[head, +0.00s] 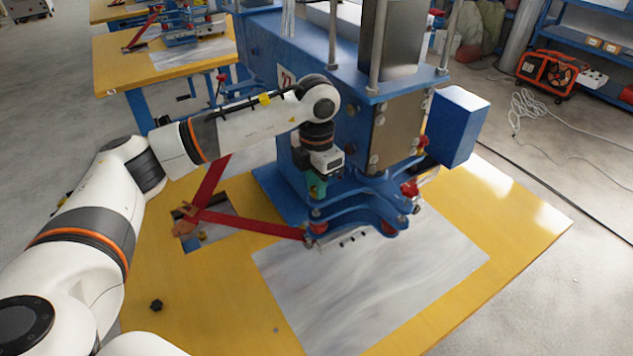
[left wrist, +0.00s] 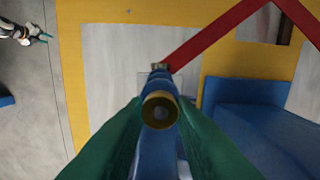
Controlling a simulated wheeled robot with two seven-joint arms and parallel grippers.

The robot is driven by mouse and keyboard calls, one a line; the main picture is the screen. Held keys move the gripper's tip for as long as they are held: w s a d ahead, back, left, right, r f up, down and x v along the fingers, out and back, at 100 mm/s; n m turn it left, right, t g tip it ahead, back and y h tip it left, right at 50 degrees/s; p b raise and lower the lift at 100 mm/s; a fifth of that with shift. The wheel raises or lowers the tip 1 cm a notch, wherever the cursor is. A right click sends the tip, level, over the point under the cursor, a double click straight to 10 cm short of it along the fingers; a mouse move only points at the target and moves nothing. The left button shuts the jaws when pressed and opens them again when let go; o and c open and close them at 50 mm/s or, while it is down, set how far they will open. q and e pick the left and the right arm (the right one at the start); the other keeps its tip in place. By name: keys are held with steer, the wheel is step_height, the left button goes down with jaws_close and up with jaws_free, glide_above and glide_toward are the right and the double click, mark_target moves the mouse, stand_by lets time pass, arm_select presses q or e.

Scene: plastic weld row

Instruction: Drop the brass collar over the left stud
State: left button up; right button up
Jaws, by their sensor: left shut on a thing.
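My left gripper (head: 317,190) has green fingers and points down over the blue clamp arms at the foot of the blue machine. In the left wrist view the brass collar (left wrist: 160,110) is a round ring with a dark middle, gripped between the fingertips. The collar sits in line above a blue arm (left wrist: 157,150). I cannot make out the left stud under it, nor whether the collar touches anything. The fingers hide the collar in the head view. My right gripper (left wrist: 43,38) shows small at the wrist view's upper left, fingers apart, over the floor.
The blue machine (head: 285,55) stands close behind the gripper. Red bars (head: 255,226) run left from the clamp arms (head: 365,205). A grey plate (head: 370,285) lies bare on the yellow table (head: 225,300).

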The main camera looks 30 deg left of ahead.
arm_select(q)
steer(key=shift+f+b, duration=0.4)
steer(key=shift+b, duration=0.05)
stand_by(0.7)
steer(key=o, duration=1.4)
steer(key=shift+o, duration=0.2)
steer(key=shift+r+p, duration=2.05)
steer(key=shift+r, duration=1.5)
steer(key=shift+f, duration=0.1)
